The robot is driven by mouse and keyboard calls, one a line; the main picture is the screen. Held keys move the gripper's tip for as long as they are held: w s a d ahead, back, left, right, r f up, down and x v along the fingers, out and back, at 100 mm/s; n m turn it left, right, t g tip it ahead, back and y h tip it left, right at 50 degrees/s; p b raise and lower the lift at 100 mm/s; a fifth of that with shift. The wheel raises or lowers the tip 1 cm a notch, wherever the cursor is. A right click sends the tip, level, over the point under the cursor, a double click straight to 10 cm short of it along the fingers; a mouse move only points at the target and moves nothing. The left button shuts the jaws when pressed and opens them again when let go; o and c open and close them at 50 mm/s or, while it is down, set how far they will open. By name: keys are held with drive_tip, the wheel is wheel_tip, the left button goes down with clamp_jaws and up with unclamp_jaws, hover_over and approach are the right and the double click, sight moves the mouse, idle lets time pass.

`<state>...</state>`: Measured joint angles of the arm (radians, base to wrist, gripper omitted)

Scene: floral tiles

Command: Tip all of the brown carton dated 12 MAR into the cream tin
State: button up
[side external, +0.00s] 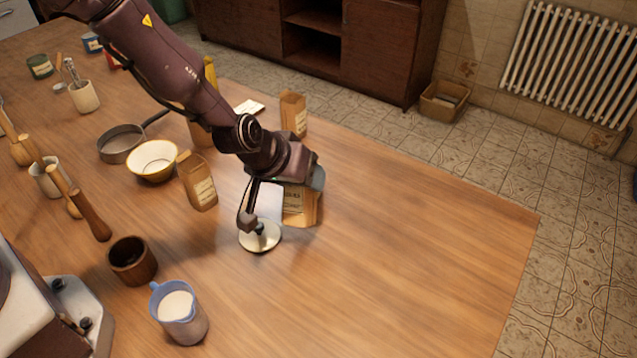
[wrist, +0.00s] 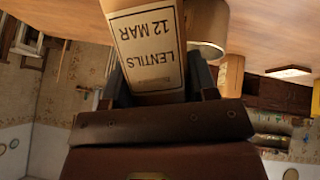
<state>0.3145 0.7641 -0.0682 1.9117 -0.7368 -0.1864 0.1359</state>
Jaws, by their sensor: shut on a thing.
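A brown carton (wrist: 157,85) with a cream label reading LENTILS and 12 MAR is between my fingers in the wrist view, where it appears upside down. My gripper (wrist: 160,92) is shut on it. In the side view the carton (side external: 293,203) is partly hidden by my gripper (side external: 280,197), low over the table. A tan-cream cylinder (wrist: 209,38) with a pale rim stands just beyond the carton in the wrist view; it may be the cream tin. A pale round lid (side external: 258,240) with a dark knob lies in front of my gripper. The tin's inside is not visible.
Another labelled carton (side external: 198,182) and a cream bowl (side external: 153,160) stand left of my gripper, with a pan (side external: 121,144) beyond. A carton (side external: 293,114) stands behind. A wooden cup (side external: 132,260) and filled jug (side external: 178,312) are in front. The table's right side is clear.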

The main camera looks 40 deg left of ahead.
drive_tip(key=shift+w+a+r+t+y, duration=0.4)
drive_tip(key=shift+w+a+r+t, duration=0.25)
drive_tip(key=shift+a+t, duration=0.2)
drive_tip(key=shift+m+t, duration=0.3)
drive_tip(key=shift+t, duration=0.05)
drive_tip(key=t, duration=0.1)
drive_tip(key=s+r+t+y, duration=0.1)
drive_tip(key=d+m+t+y, duration=0.1)
drive_tip(key=t, duration=0.1)
drive_tip(key=shift+s+r, duration=0.25)
drive_tip(key=shift+r, duration=0.1)
